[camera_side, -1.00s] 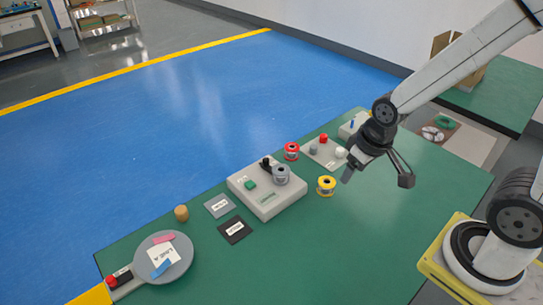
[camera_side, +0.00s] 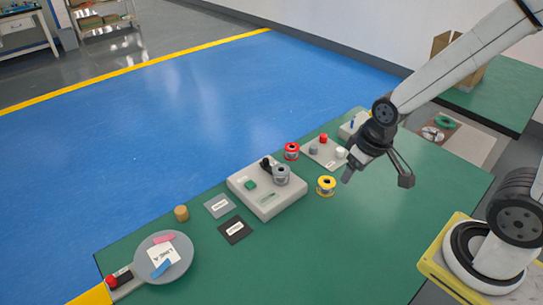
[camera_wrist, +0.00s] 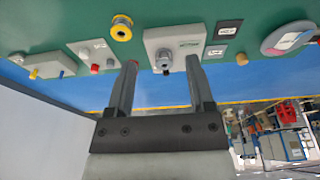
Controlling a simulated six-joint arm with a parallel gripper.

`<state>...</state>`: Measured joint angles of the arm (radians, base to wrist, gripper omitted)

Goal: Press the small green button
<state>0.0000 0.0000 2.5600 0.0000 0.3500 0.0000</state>
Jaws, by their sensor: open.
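The small green button (camera_side: 250,184) sits on top of a light grey box (camera_side: 268,205) in the middle of the green table. A grey spool (camera_side: 281,175) and a black knob or lever (camera_side: 265,163) are on the same box. My gripper (camera_side: 377,178) is open and empty, in the air above the table, to the right of the box and apart from it. In the wrist view my open gripper (camera_wrist: 165,80) points towards the box (camera_wrist: 178,40); I cannot make out the button clearly there.
A yellow spool (camera_side: 326,186) and a red spool (camera_side: 291,151) stand near the box. A plate with small knobs (camera_side: 322,153) lies behind. Two labelled cards, a wooden cylinder (camera_side: 181,212) and a round grey disc (camera_side: 184,251) are to the left. The front table area is clear.

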